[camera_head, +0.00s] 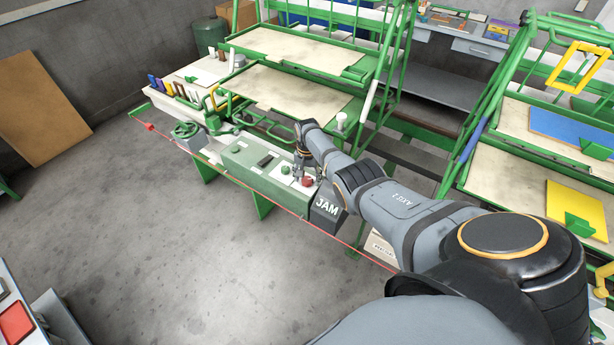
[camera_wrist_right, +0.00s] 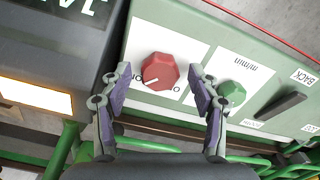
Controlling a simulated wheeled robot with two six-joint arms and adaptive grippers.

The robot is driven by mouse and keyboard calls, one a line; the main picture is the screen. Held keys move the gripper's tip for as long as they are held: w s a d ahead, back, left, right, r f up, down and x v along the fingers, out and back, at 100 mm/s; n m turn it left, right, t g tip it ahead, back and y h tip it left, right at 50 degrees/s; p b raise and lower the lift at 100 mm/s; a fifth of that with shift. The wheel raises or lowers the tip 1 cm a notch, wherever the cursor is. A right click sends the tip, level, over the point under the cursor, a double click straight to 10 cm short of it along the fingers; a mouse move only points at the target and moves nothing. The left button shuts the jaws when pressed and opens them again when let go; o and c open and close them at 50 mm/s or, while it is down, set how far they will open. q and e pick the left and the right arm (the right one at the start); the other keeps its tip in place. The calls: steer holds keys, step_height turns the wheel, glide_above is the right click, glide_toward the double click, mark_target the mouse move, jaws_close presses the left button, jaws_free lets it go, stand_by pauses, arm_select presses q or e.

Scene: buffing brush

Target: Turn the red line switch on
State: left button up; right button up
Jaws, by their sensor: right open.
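The red line switch is a red faceted knob (camera_wrist_right: 160,72) with a white pointer mark, on a white label plate of the green control panel. In the head view the red knob (camera_head: 307,181) sits near the panel's right end. My right gripper (camera_wrist_right: 160,80) is open and empty, with its two fingers on either side of the knob in the wrist view. I cannot tell whether the fingertips touch it. In the head view my right gripper (camera_head: 299,172) is over the panel beside the knob. My left gripper is not in view.
A small green knob (camera_wrist_right: 232,92) and a black lever (camera_wrist_right: 284,108) lie right of the red knob in the wrist view. A dark box marked JAM (camera_head: 326,206) adjoins the panel. A red cord (camera_head: 232,178) runs along its front. Green-framed shelves (camera_head: 297,92) stand behind.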

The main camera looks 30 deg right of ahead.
mark_target(307, 180)
step_height(307, 180, up, 12)
stand_by(0.4)
stand_by(0.3)
